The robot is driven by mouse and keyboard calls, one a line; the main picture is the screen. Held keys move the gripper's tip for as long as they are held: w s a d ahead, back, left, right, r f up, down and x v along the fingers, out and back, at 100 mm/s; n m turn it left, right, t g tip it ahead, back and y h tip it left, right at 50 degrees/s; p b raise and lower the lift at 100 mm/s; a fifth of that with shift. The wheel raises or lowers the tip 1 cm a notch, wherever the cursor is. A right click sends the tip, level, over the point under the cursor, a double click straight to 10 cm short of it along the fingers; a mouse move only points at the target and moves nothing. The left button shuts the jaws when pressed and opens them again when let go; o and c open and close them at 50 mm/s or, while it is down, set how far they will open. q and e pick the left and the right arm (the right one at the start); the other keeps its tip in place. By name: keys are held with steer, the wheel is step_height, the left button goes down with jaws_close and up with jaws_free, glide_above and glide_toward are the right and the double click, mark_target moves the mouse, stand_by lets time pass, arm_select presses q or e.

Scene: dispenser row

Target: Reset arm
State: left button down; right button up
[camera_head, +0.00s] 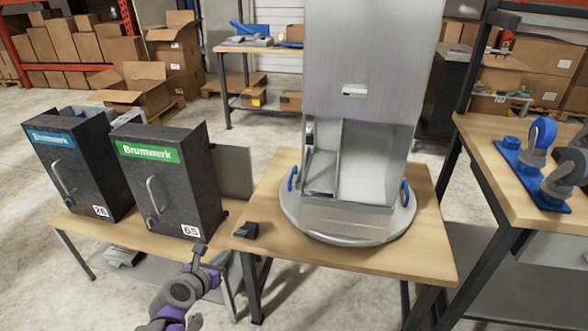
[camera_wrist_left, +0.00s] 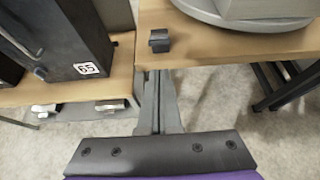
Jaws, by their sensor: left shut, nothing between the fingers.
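My left gripper (camera_head: 201,247) is shut and empty. In the head view it is low in the picture, in front of the gap between the cabinet bench and the middle table. In the left wrist view its fingers (camera_wrist_left: 157,85) are together and point toward the table edge. A small black block (camera_head: 245,230) lies on the left front corner of the middle table; it also shows in the left wrist view (camera_wrist_left: 159,40), just beyond the fingertips. I cannot tell how far apart they are. My right gripper is not in view.
A metal dispenser (camera_head: 372,70) stands on a round base (camera_head: 345,232) with blue handles on the middle table (camera_head: 440,265). Two dark cabinets, labelled 26 (camera_head: 75,165) and 65 (camera_head: 175,190), stand on the left bench. A right table (camera_head: 490,150) holds a jointed device on a blue plate (camera_head: 515,165).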

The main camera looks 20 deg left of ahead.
arm_select(q)
steer(key=shift+d, duration=0.1)
steer(key=s+d+f+m+g+h, duration=0.1)
steer(key=s+d+m+g, duration=0.1)
steer(key=s+d+m, duration=0.4)
steer(key=s+d+f+m+g+h, duration=0.1)
steer(key=d+m+g+h, duration=0.1)
steer(key=d+m, duration=0.65)
steer(key=s+d+f+m+g+y, duration=0.1)
steer(key=s+d+m+g, duration=0.1)
steer(key=s+m, duration=0.75)
steer(key=s+d+f+m+g+y, duration=0.15)
steer(key=s+m, duration=0.45)
steer(key=m, duration=0.7)
step_height(320, 180, up, 23)
steer(key=w+p, duration=0.1)
steer(key=p, duration=1.9)
steer(key=shift+w+r+h+p, duration=0.2)
steer(key=shift+w+h+p, duration=0.15)
steer(key=shift+w, duration=0.05)
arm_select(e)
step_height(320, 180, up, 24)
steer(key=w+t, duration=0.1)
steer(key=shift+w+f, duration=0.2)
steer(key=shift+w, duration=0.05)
